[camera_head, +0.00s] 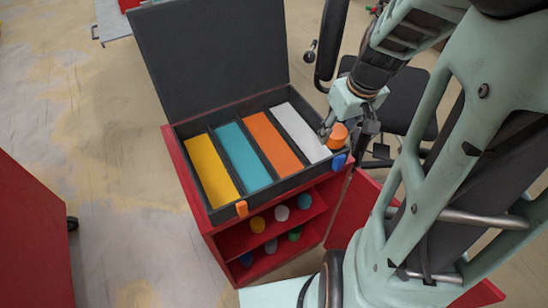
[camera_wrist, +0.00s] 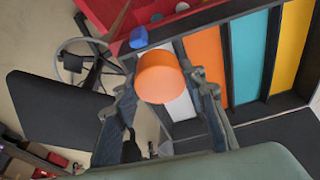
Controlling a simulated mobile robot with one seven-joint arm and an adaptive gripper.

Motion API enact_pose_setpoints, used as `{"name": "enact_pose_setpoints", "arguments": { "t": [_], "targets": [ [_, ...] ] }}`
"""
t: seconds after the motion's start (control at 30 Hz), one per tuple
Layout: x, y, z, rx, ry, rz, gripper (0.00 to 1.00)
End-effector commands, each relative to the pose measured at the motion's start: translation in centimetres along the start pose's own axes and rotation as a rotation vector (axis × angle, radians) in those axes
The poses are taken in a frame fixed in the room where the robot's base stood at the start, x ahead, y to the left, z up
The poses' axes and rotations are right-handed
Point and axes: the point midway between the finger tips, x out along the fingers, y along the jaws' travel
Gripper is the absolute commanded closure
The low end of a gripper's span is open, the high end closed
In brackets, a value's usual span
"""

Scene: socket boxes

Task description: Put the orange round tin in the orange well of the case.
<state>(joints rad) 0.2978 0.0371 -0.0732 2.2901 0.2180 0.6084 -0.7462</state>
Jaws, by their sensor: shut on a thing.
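The orange round tin (camera_head: 338,135) is held between the fingers of my gripper (camera_head: 346,128), at the right edge of the case. In the wrist view the tin (camera_wrist: 160,77) sits between the two fingers (camera_wrist: 161,100) and covers part of the white well. The open dark case (camera_head: 216,219) has four wells side by side: yellow (camera_head: 211,171), teal (camera_head: 243,157), orange (camera_head: 274,141) and white (camera_head: 301,132). The orange well is empty and also shows in the wrist view (camera_wrist: 207,62). My gripper is shut on the tin, near the white well.
The case's lid (camera_head: 212,50) stands open at the back. The case rests on a red cabinet (camera_head: 196,200) with several coloured tins on its shelves. A blue latch (camera_head: 339,161) and an orange latch (camera_head: 241,208) are on the case's front. A dark chair (camera_head: 400,98) stands behind my arm.

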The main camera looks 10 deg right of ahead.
Motion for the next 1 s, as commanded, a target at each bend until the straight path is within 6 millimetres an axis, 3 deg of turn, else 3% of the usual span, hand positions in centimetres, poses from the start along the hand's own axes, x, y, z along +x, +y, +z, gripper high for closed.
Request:
{"name": "enact_pose_setpoints", "arguments": {
  "t": [0.03,0.13,0.33,0.47,0.73,0.8,1.0],
  "targets": [
    [0.8,0.2,0.8,-0.018,0.008,-0.006,0.92],
    [0.7,0.1,1.7,-0.058,0.015,-0.023,0.92],
    [0.5,-0.3,2.3,-0.097,0.024,-0.042,0.92],
    [1.7,-1.7,1.1,-0.105,0.022,-0.046,0.92],
    [5.7,-6.2,-3.1,-0.106,0.021,-0.046,0.92],
    [7.8,-7.0,-3.5,-0.103,0.02,-0.046,0.92],
    [10.7,-8.5,-4.7,-0.101,0.024,-0.043,0.92]
  ]
}}
